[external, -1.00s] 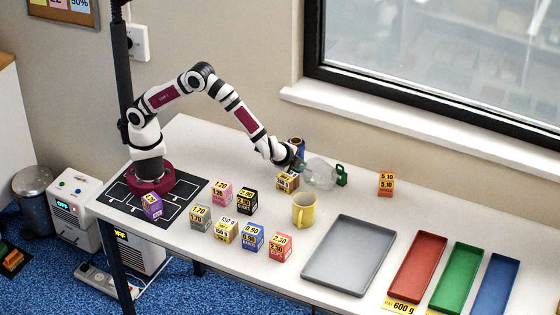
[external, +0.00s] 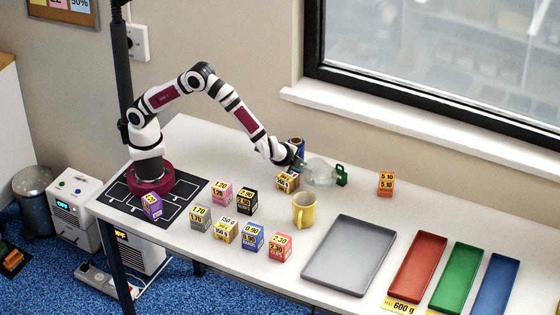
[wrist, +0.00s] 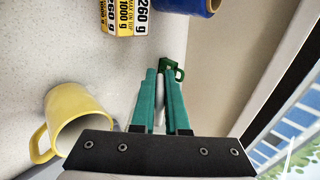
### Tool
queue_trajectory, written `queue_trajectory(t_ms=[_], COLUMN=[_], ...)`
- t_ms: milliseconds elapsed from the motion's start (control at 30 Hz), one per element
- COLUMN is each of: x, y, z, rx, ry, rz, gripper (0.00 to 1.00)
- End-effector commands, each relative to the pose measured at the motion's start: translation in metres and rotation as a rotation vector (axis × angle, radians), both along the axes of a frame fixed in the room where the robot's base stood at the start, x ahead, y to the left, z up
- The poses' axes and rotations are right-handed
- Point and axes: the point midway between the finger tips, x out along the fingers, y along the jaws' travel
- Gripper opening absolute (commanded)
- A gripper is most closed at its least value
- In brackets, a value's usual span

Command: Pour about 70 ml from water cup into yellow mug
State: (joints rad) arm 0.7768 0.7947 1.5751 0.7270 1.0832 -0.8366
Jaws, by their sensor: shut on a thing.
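The water cup (external: 320,173) is clear, and its outline is faint in the external view. It is at the tip of my gripper (external: 300,163), behind and a little right of the yellow mug. My gripper is shut on it, and the cup looks tilted. The water level in it cannot be made out. The yellow mug (external: 304,212) stands upright on the table. In the wrist view the mug (wrist: 78,125) is at lower left, with part of its inside showing. The teal fingers (wrist: 164,98) are in the middle there; the cup is hard to make out.
A green object (external: 342,175) stands just right of the cup. A blue can (external: 296,146) and a brown-yellow carton (external: 287,182) are close to my gripper. Several price-marked cartons stand left of the mug. A grey tray (external: 318,270) lies to the right, and an orange carton (external: 386,183) stands behind it.

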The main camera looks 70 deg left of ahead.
Motion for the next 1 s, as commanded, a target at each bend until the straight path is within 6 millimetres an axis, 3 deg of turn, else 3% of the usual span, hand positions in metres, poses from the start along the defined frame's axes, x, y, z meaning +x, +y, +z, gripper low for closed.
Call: queue_trajectory(t_ms=[333,600,1000], x=[0.005,0.026,0.044], y=[0.004,0.019,0.031], z=[-0.008,-0.055,-0.066], rx=[-0.077,-0.245,-0.428], ry=[0.101,0.336,0.600], rz=[0.004,0.006,-0.005], gripper=[0.00,0.00,0.00])
